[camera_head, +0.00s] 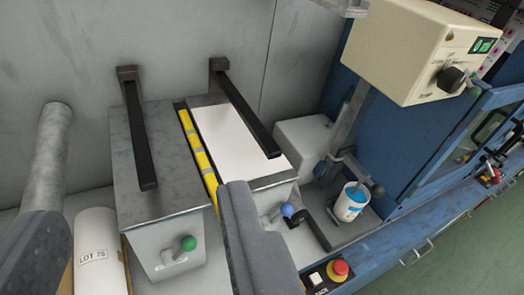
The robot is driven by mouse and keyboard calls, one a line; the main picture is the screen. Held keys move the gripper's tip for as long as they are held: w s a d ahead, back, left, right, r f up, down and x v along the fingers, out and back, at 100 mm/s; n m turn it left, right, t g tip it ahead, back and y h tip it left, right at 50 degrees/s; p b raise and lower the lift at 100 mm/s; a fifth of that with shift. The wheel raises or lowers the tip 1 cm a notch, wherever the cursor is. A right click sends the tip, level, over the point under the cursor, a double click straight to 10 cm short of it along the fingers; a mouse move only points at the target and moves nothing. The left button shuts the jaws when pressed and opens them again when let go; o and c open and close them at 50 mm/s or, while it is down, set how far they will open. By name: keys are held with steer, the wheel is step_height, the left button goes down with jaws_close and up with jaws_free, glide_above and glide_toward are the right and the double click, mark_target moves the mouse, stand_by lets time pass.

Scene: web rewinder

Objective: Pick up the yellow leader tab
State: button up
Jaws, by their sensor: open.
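A yellow strip with grey bands (198,150), the only clearly yellow tab-like thing in view, lies in the narrow gap between two grey blocks. I cannot tell whether it is loose or fixed. Its near end runs down toward the right finger of my gripper (142,208). My gripper is open, with one dark grey finger at the lower left and the other at the lower middle. Nothing shows held between the fingers. The strip is beyond the right finger, apart from it as far as I can see.
Black bars (140,135) (243,105) reach over the left block (155,180) and the white-topped right block (240,140). A white roll marked LOT 75 (100,255) and a grey cylinder (52,145) stand left. Right are a blue-and-white cup (350,205), control box (420,50) and red button (338,270).

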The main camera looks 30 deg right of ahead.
steer(key=w+d+f+g+p, duration=0.1)
steer(key=w+d+f+p, duration=0.3)
steer(key=d+f, duration=0.5)
step_height(320, 180, down, 14)
steer(key=d+n+y+p, duration=0.2)
steer(key=y+p, duration=0.1)
steer(key=p, duration=0.1)
steer(key=shift+a+f+b+x, duration=0.1)
steer(key=shift+b+x, duration=0.05)
steer(key=shift+x, duration=2.15)
steer(key=shift+a+f+b+x, duration=0.1)
steer(key=shift+a+b+x, duration=0.05)
steer(key=shift+x, duration=2.15)
steer(key=shift+a+f+b+x, duration=0.1)
steer(key=shift+b+x, duration=0.05)
steer(key=shift+x, duration=2.2)
steer(key=shift+s, duration=0.15)
jaws_close()
